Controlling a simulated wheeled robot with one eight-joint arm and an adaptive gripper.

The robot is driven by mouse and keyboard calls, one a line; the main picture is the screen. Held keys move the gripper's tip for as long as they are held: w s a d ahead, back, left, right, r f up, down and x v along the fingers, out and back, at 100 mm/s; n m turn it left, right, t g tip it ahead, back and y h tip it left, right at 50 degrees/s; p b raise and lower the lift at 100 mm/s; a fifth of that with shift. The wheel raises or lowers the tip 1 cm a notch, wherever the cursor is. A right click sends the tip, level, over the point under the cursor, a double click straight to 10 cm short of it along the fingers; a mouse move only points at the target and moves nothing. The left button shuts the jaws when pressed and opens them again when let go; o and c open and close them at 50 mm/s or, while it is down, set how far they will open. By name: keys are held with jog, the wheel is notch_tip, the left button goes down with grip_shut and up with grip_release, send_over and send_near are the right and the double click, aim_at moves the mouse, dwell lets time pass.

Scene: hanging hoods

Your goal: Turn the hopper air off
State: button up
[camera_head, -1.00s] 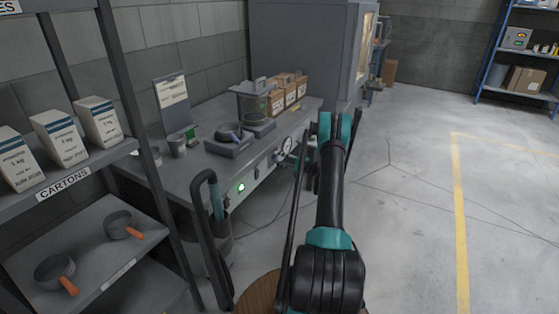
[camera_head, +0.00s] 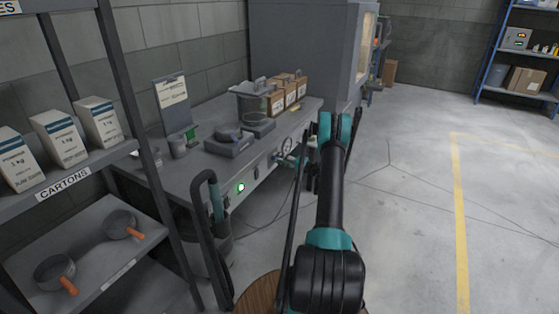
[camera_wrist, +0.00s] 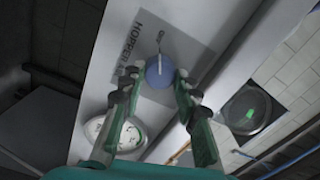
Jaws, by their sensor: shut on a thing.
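A round blue knob (camera_wrist: 159,71) with a white pointer line sits on a pale panel marked HOPPER. Its pointer runs toward a small marking at the top of the label plate (camera_wrist: 178,50), too small to read surely. My gripper (camera_wrist: 158,84) is shut on the knob, with a finger on either side of it.
A white-faced gauge (camera_head: 287,145) is on the bench front; in the wrist view it sits below left of the knob (camera_wrist: 112,132). A green lit button (camera_head: 240,187) is further left. A shelf rack with cartons (camera_head: 60,137) stands at left. Open floor lies right.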

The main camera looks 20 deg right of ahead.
jog(key=shift+f, duration=0.1)
jog(key=o, duration=1.2)
jog(key=shift+c, duration=0.2)
jog(key=v, duration=1.2)
